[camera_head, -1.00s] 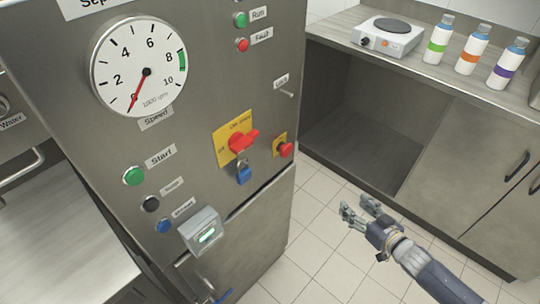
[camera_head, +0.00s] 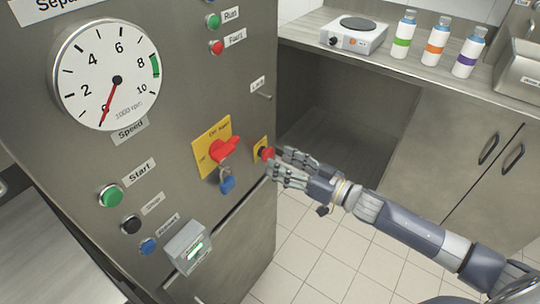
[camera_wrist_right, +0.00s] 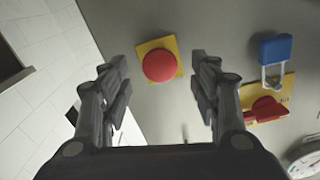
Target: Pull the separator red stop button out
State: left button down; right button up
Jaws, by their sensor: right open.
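The red stop button (camera_head: 267,153) sits on a small yellow plate on the front of the steel separator cabinet (camera_head: 180,60). In the right wrist view the red button (camera_wrist_right: 160,65) lies between and beyond my fingertips, with its yellow plate behind it. My right gripper (camera_head: 281,164) is open and close to the button in the head view, its fingers pointing at the panel. In the right wrist view the fingers of my right gripper (camera_wrist_right: 160,75) are spread on both sides of the button, with nothing between them. My left gripper is not in view.
A red rotary switch (camera_head: 225,149) on a yellow plate with a blue padlock (camera_head: 227,184) is just left of the button. A grey box (camera_head: 187,247) juts from the panel lower down. A counter with a hot plate (camera_head: 352,34) and bottles stands behind. Open tiled floor (camera_head: 330,265) lies below my arm.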

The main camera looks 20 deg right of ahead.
aim_at(271, 157)
jog(key=shift+x, duration=2.25)
